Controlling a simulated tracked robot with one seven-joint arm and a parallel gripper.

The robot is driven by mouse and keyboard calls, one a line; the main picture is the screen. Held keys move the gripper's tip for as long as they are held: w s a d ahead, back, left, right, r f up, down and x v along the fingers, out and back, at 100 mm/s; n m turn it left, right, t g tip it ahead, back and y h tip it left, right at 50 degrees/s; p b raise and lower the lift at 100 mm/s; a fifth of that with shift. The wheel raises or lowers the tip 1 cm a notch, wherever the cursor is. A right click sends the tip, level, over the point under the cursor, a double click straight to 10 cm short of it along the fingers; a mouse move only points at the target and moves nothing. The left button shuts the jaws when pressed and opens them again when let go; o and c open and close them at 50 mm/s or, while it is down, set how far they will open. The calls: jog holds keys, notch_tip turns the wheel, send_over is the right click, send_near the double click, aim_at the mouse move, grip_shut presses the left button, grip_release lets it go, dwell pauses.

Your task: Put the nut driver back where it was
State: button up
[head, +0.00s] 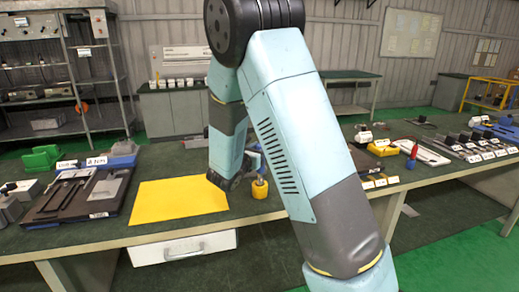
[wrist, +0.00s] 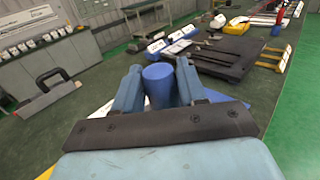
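My gripper (wrist: 158,78) has its two fingers on either side of a blue cylinder, which looks like the handle of the nut driver (wrist: 159,88). The fingers appear to touch it on both sides. In the head view my gripper (head: 258,165) is low over the green bench, just right of the yellow mat, and partly hidden by my arm. A small yellow round piece (head: 260,188) shows directly below it. I cannot tell whether this piece belongs to the driver or is a separate stand. The driver's lower end is hidden.
The yellow mat (head: 180,200) lies bare on the bench (head: 120,230). Dark trays and a blue tool (head: 124,148) lie left of it. A red-handled tool (head: 412,155), a yellow device (head: 382,148) and labelled parts stand to the right. A black-handled case (wrist: 45,90) shows left in the wrist view.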

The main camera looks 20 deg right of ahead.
jog(key=o, duration=0.4)
jog(key=shift+r, duration=0.1)
